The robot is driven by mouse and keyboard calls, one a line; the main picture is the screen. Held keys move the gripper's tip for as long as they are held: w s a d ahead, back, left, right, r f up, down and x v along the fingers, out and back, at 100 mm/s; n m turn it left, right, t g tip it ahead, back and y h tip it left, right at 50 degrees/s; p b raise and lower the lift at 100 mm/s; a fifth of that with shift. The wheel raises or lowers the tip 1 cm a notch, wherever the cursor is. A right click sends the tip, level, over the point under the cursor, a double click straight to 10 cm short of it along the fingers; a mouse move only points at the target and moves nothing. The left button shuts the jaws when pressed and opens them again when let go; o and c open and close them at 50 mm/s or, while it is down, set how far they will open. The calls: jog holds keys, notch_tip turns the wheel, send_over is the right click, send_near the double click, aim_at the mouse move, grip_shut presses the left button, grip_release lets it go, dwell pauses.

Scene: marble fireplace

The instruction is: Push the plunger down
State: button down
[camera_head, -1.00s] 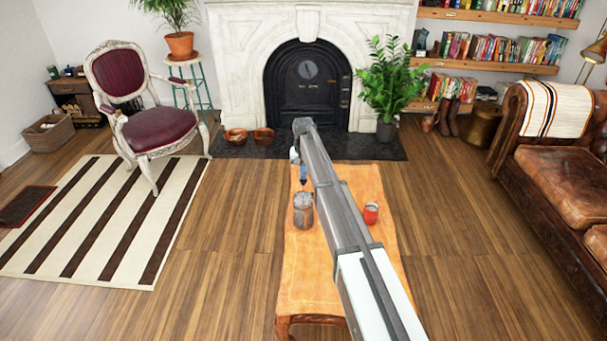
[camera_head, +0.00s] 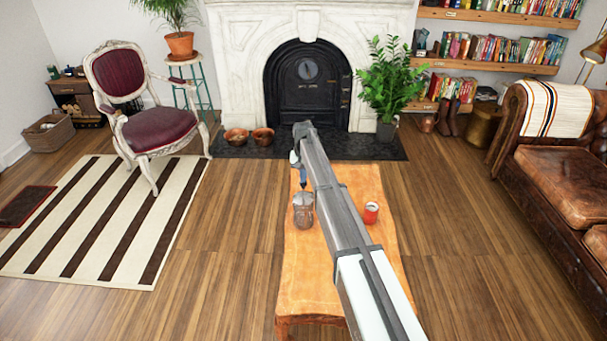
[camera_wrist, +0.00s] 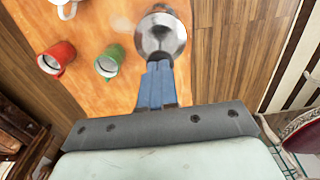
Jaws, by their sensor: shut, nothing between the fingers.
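The plunger pot (camera_head: 303,213), a grey metallic vessel, stands upright on the orange-topped wooden table (camera_head: 307,275) in the head view. In the wrist view its shiny round metal top (camera_wrist: 160,34) lies just beyond my fingertips. My gripper (camera_head: 303,182) is over the pot in the head view, partly hidden by my arm. In the wrist view the blue fingers of my gripper (camera_wrist: 158,68) are shut together and empty, their tips overlapping the near edge of the round top. I cannot tell whether they touch it.
A red mug (camera_head: 371,213) stands right of the pot. The wrist view also shows a green mug (camera_wrist: 108,63) and part of a white cup (camera_wrist: 67,8). The table's front is clear. A chair (camera_head: 152,125) and leather sofa (camera_head: 555,165) stand well away.

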jog(key=shift+f, duration=1.7)
dwell(0.8)
jog(key=shift+r, duration=2.55)
